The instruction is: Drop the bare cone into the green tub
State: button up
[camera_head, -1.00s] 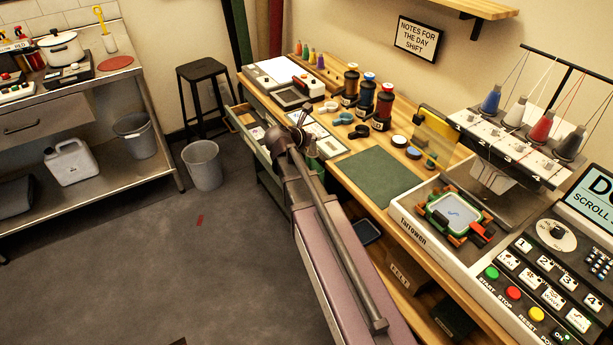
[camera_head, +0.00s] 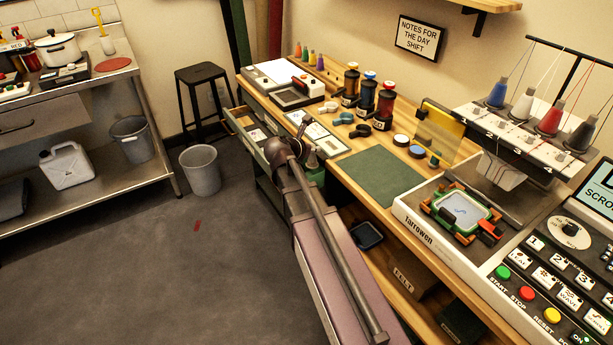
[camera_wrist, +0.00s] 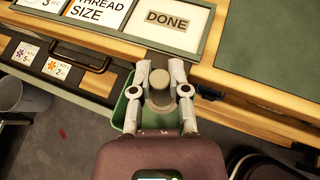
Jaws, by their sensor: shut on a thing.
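The bare cone (camera_wrist: 160,79) is a plain grey-beige piece between the two fingertips of my gripper (camera_wrist: 160,70) in the wrist view. My gripper is shut on it. The green tub (camera_wrist: 123,108) shows beneath my gripper in the wrist view, just off the drawer front. Most of the tub is hidden by my gripper and wrist. In the head view my gripper (camera_head: 308,140) is at the table's front edge, and a bit of the green tub (camera_head: 317,176) shows below it. I cannot tell the cone's height above the tub.
A framed card panel with a DONE label (camera_wrist: 166,20) lies on the table by my gripper. A green mat (camera_head: 380,177) is to its right. An open drawer (camera_head: 245,125) juts out at the left.

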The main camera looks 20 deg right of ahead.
jog(key=o, duration=0.8)
jog(key=shift+o, duration=0.2)
jog(key=shift+r, duration=0.2)
